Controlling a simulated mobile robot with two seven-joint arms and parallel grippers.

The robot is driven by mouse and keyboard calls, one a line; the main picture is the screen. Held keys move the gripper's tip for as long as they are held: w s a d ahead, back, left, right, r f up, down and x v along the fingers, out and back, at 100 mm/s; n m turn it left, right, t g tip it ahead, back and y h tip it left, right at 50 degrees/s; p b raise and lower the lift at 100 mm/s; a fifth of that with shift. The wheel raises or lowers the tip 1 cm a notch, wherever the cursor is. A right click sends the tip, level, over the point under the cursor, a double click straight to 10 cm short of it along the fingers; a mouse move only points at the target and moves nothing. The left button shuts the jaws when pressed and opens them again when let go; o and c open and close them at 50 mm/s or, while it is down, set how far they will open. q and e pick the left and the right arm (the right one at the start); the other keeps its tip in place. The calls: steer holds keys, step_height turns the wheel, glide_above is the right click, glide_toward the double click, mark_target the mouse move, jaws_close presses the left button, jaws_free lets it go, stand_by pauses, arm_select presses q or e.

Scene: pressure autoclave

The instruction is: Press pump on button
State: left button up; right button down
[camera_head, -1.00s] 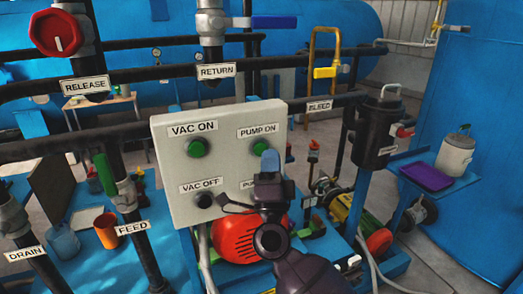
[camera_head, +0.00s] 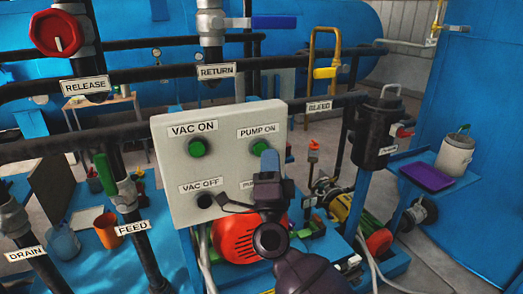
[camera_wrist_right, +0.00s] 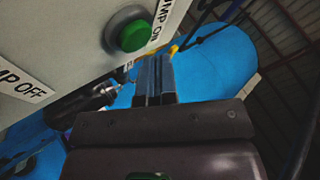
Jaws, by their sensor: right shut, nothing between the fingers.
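The green pump on button (camera_head: 260,147) sits at the upper right of a pale control box (camera_head: 226,180), under its PUMP ON label (camera_head: 258,132). My right gripper (camera_head: 270,162) is shut and empty, with its blue-grey fingertips just below and right of the button in the head view. In the right wrist view the green button (camera_wrist_right: 134,36) shows above and left of the shut fingertips (camera_wrist_right: 154,62), with a visible gap between them in the picture. The lower right button is hidden behind my gripper. My left gripper is not in view.
The box also carries a green VAC ON button (camera_head: 197,148) and a dark VAC OFF button (camera_head: 205,201). A black pipe (camera_head: 317,103) runs behind the box. A black canister (camera_head: 377,133) and a purple tray (camera_head: 427,177) stand to the right.

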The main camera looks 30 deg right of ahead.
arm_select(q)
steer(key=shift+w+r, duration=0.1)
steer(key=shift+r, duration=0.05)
arm_select(e)
steer(key=shift+w, duration=0.35)
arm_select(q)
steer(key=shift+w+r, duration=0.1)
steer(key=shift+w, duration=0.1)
